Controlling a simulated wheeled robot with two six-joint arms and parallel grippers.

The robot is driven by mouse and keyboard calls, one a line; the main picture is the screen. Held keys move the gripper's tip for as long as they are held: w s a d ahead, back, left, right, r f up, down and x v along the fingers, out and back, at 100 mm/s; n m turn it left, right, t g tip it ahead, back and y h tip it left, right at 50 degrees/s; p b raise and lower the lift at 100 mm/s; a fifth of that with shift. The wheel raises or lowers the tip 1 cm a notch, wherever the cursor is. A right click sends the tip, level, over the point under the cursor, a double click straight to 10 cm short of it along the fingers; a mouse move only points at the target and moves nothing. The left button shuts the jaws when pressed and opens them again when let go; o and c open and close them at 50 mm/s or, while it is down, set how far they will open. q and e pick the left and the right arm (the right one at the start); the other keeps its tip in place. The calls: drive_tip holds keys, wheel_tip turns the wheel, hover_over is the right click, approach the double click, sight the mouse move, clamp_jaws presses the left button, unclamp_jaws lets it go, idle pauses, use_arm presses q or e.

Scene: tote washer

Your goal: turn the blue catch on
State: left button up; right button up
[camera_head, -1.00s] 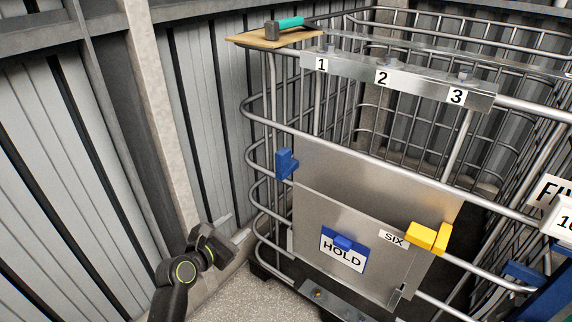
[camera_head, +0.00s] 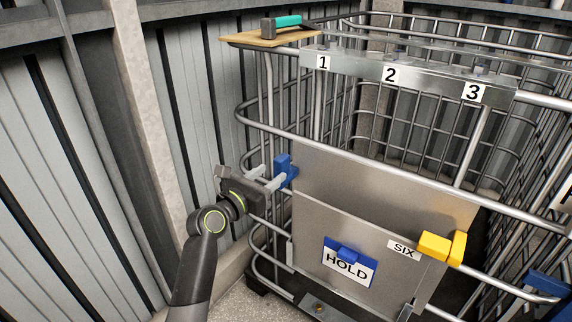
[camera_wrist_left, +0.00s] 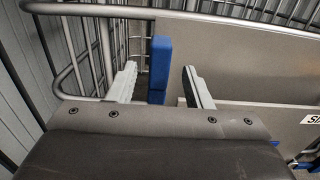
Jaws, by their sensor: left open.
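The blue catch (camera_head: 286,172) sits at the left edge of the metal panel (camera_head: 375,195) on the tubular cage. In the left wrist view the blue catch (camera_wrist_left: 160,68) stands upright between the two fingers, with gaps visible on both sides. My left gripper (camera_head: 272,176) is open, its pale fingers reaching to the catch from the left. In the left wrist view the open left gripper (camera_wrist_left: 162,88) has one finger on each side of the catch. My right gripper is not in view.
A yellow catch (camera_head: 436,246) is at the panel's right side. A blue HOLD sign (camera_head: 348,266) and a SIX label (camera_head: 403,250) are on the lower panel. A green-handled hammer (camera_head: 285,22) lies on a wooden board (camera_head: 250,40). Cage rails surround the catch.

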sight(286, 162)
use_arm(q)
drive_tip(key=b+x, duration=0.1)
drive_tip(key=x, duration=0.5)
drive_tip(key=shift+w, duration=0.1)
drive_tip(key=shift+x, duration=0.85)
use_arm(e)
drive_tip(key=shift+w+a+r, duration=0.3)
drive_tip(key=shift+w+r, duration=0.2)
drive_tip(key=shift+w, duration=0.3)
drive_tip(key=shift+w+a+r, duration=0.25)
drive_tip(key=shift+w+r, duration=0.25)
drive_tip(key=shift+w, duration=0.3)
use_arm(q)
drive_tip(key=shift+c, duration=0.3)
clamp_jaws()
